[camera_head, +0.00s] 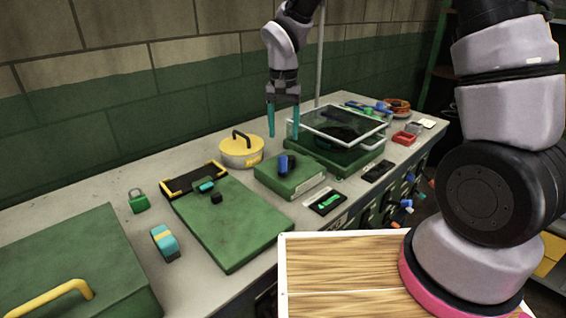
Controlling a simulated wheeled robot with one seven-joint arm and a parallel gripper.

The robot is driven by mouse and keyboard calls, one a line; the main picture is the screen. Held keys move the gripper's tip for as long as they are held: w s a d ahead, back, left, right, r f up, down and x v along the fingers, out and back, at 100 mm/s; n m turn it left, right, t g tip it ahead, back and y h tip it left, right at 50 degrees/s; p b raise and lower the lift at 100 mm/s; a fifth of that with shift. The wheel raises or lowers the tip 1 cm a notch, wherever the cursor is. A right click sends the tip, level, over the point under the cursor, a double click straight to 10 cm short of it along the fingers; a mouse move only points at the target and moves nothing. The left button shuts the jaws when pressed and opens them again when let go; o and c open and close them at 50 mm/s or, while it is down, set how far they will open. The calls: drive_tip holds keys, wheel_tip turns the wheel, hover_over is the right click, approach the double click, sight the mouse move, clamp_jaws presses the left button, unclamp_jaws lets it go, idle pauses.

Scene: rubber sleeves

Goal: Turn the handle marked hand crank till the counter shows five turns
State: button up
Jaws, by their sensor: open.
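A low green box (295,182) on the grey bench has a blue upright knob with a dark part beside it (284,165) on top. It may be the hand crank, but I cannot read any marking. A dark plate with a green shape (325,203) lies just in front of the box; its details are too small to read, and I cannot make out a counter's number. My gripper (284,136) has two teal fingers pointing down, apart and empty. In the picture it is above the blue knob, touching nothing that I can see.
A glass-lidded green case (336,125) stands close right of my gripper. A yellow round tin (241,152) stands left. A green board (232,222), a padlock (138,201), a teal-and-yellow block (165,243) and a green chest (75,262) fill the left.

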sight(283, 156)
drive_tip(key=shift+f+n, duration=0.3)
drive_tip(key=shift+f, duration=0.15)
wheel_tip(283, 156, down, 10)
drive_tip(key=shift+a+r, duration=0.1)
clamp_jaws()
idle(1.4)
